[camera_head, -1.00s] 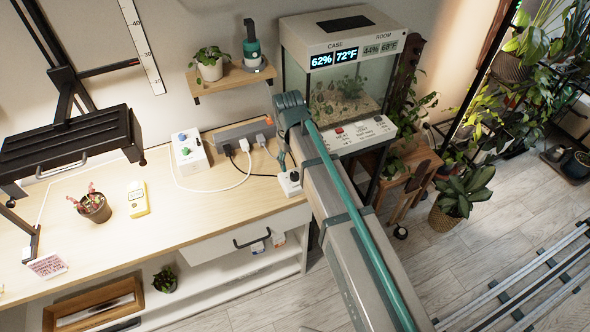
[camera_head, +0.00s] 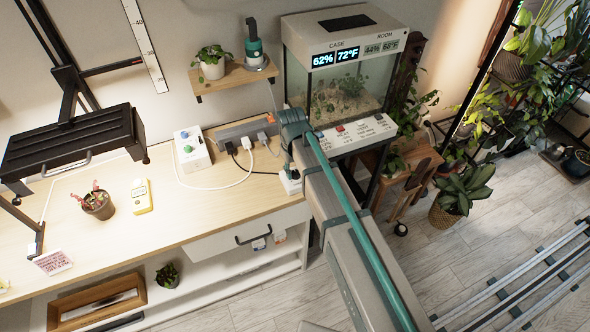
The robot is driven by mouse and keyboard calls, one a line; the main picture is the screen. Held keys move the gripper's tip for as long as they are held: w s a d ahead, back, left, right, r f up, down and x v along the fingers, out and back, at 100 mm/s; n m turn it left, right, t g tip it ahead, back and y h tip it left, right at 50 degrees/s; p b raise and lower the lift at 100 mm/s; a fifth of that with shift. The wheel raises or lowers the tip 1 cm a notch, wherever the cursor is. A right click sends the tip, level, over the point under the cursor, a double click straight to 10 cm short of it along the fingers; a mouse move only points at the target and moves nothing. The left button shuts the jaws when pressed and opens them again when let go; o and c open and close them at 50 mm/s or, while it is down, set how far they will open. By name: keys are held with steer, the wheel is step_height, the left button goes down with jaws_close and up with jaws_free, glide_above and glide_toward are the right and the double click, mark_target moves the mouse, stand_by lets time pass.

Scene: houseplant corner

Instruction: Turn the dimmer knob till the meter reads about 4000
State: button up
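A white control box (camera_head: 196,158) stands on the bench towards the back, with a blue knob (camera_head: 184,135) and a green knob (camera_head: 188,149) on its top. I cannot tell which one is the dimmer, or its angle. A yellow handheld meter (camera_head: 142,196) lies on the bench left of the box; its reading is too small to make out. My arm reaches in from the lower right. Its end, with my gripper (camera_head: 288,163), is over the right end of the bench, well right of the knobs. The fingers are too small and partly hidden to judge.
A power strip (camera_head: 240,132) with plugs and cords lies behind. A small white block (camera_head: 290,183) sits at the bench's right end below my arm. A potted plant (camera_head: 98,204) and a black lamp (camera_head: 75,146) are at left; a glass case (camera_head: 340,75) is at right.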

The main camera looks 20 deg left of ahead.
mark_target(293, 172)
jaws_close()
steer(key=shift+m+b, duration=0.3)
steer(key=shift+m, duration=0.6)
steer(key=o, duration=0.6)
jaws_free()
steer(key=shift+r, duration=0.1)
steer(key=r, duration=1.1)
steer(key=shift+s+a+r, duration=0.2)
steer(key=shift+a+r, duration=0.05)
steer(key=shift+r, duration=0.15)
